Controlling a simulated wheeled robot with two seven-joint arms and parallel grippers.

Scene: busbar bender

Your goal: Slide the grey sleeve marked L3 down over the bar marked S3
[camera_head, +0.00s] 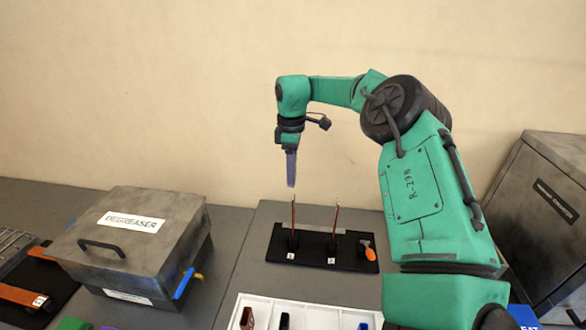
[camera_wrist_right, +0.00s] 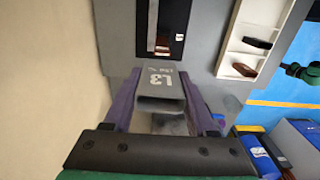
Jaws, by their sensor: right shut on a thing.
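My right gripper (camera_head: 291,170) points down, high above the black stand (camera_head: 312,267), over its left side. In the wrist view my right gripper (camera_wrist_right: 164,108) has its purple fingers shut on the sides of the grey sleeve marked L3 (camera_wrist_right: 160,86). I cannot pick the sleeve out from the fingers in the head view. Two thin copper bars stand upright on the stand, a left bar (camera_head: 293,222) and a right bar (camera_head: 335,225). Each has a small white label at its foot, too small to read. The sleeve appears apart from both bars. My left gripper is not in view.
An orange-ended piece (camera_head: 368,251) sits at the stand's right. A white tray (camera_head: 300,300) with several small parts lies in front. A grey degreaser box (camera_head: 137,235) stands left, and a dark metal cabinet (camera_head: 540,215) right.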

